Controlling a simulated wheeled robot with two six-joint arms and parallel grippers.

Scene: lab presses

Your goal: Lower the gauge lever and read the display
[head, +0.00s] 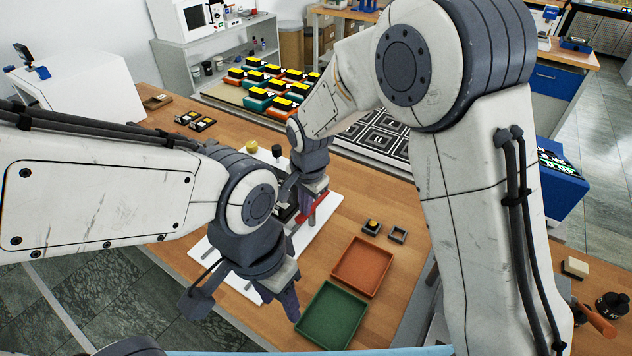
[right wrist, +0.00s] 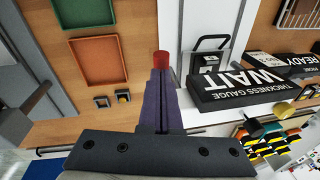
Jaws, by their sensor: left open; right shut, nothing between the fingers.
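The thickness gauge's black display box (right wrist: 245,92) reads "WAIT" in the right wrist view. A red lever grip (right wrist: 161,61) shows just beyond the tips of my right gripper (right wrist: 160,78); I cannot tell whether they touch. In the head view the red lever (head: 309,209) lies by my right gripper (head: 312,190), which is shut and empty. The gauge's body is mostly hidden there behind my arms. My left gripper (head: 287,300) is open and empty, in front of the white base board (head: 225,272), near the green tray.
An orange tray (head: 362,266) and a green tray (head: 318,318) lie right of the gauge. Two small square pieces (head: 372,227) (head: 397,235) sit behind them. Another display box (right wrist: 297,65) reads "READY". Orange and teal blocks with yellow tops (head: 258,94) stand at the back.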

